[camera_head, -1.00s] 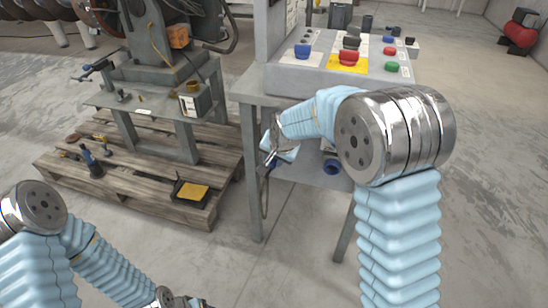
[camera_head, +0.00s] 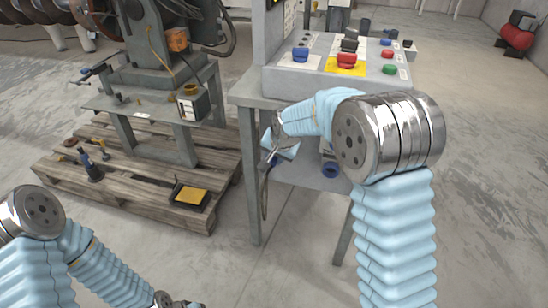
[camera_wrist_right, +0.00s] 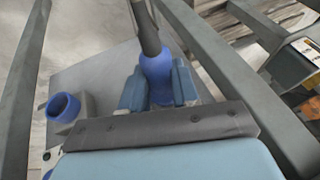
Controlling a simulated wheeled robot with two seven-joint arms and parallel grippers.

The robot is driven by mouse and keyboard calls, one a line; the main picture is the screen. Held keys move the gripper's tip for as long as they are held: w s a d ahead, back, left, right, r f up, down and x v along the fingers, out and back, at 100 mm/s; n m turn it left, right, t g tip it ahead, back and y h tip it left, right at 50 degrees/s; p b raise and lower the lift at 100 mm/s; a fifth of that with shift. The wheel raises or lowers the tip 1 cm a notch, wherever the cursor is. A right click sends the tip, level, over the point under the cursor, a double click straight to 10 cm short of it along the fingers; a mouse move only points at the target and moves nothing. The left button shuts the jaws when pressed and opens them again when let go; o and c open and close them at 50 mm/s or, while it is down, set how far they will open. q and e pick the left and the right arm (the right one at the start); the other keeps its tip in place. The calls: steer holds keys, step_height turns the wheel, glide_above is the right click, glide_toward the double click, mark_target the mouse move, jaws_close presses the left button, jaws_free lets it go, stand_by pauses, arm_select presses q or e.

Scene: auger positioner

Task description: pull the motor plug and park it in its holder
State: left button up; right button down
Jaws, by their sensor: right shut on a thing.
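My right gripper (camera_wrist_right: 158,88) is shut on a blue plug (camera_wrist_right: 157,72), with a finger on each side. A dark cable (camera_wrist_right: 146,28) runs out of the plug's far end. In the head view the right gripper (camera_head: 272,152) is small and partly hidden by my wrist, beside the grey bench, and the cable (camera_head: 264,192) hangs below it. A blue round opening on a grey block (camera_wrist_right: 63,108) is left of the plug and apart from it; it also shows under the bench top (camera_head: 331,170). I cannot tell if it is the socket or the holder. My left gripper (camera_head: 180,303) is cut off at the bottom edge.
The grey bench (camera_head: 250,88) has legs close to the right gripper and carries a control box with coloured buttons (camera_head: 346,61). A wooden pallet (camera_head: 130,194) with a machine stands at left. The floor in front is clear.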

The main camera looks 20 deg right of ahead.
steer(key=shift+w+d, duration=0.4)
steer(key=shift+w, duration=0.15)
steer(key=c, duration=0.8)
jaws_free()
steer(key=shift+o, duration=0.2)
steer(key=v, duration=1.3)
steer(key=shift+s+r, duration=0.25)
steer(key=shift+r, duration=0.05)
